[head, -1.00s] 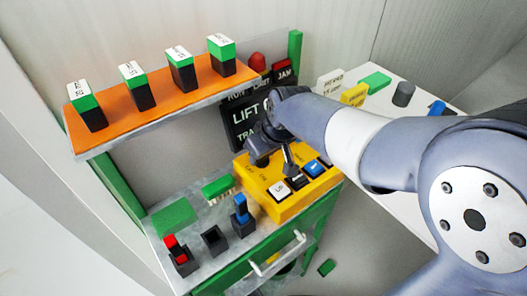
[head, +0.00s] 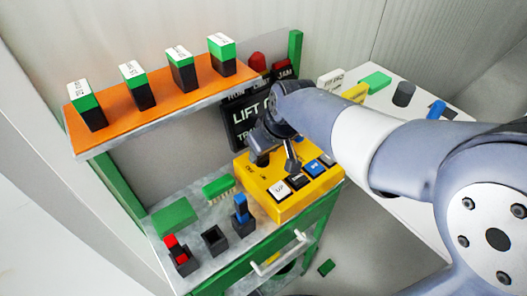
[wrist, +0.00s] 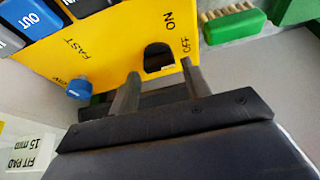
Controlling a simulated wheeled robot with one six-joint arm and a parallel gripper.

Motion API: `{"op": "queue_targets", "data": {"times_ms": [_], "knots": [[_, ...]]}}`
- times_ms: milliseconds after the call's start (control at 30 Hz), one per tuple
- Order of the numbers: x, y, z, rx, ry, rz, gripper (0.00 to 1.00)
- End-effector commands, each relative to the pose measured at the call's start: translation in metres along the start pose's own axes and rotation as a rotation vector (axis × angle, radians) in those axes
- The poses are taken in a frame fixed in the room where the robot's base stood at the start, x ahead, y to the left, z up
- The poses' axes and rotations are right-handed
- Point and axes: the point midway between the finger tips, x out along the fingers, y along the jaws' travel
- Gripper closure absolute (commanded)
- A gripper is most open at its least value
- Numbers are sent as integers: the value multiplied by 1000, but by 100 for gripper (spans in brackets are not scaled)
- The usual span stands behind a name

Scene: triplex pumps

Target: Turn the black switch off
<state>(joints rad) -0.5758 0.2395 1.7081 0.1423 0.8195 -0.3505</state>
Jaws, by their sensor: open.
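The black switch (wrist: 159,58) sits on the yellow control box (wrist: 115,35), between the ON and OFF labels in the wrist view. Its exact tilt is hard to tell. My gripper (wrist: 162,76) is open, with one finger to each side of the switch's line and the switch just ahead of the fingertips. I cannot tell if either finger touches it. In the head view my gripper (head: 277,166) is over the back part of the yellow box (head: 297,204), and it hides the switch there.
A blue knob (wrist: 79,89) is left of my fingers near FAST. Push buttons, including a white UP button (head: 280,190), line the box front. A green brush (wrist: 234,23) lies beside the box. An orange shelf (head: 155,105) with several green-topped black blocks stands at upper left.

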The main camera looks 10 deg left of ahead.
Motion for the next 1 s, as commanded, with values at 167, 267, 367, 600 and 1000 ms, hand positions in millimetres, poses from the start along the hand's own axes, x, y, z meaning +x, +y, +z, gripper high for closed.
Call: {"op": "queue_targets", "data": {"times_ms": [167, 267, 367, 600, 1000], "knots": [[-38, 1, -1, 1, 7, 3, 55], [-58, 1, -1, 1, 6, 3, 55], [-74, 0, 0, 1, 4, 2, 55], [-91, 0, 0, 1, 1, 1, 55], [-88, 0, 0, 1, 0, 0, 55]]}}
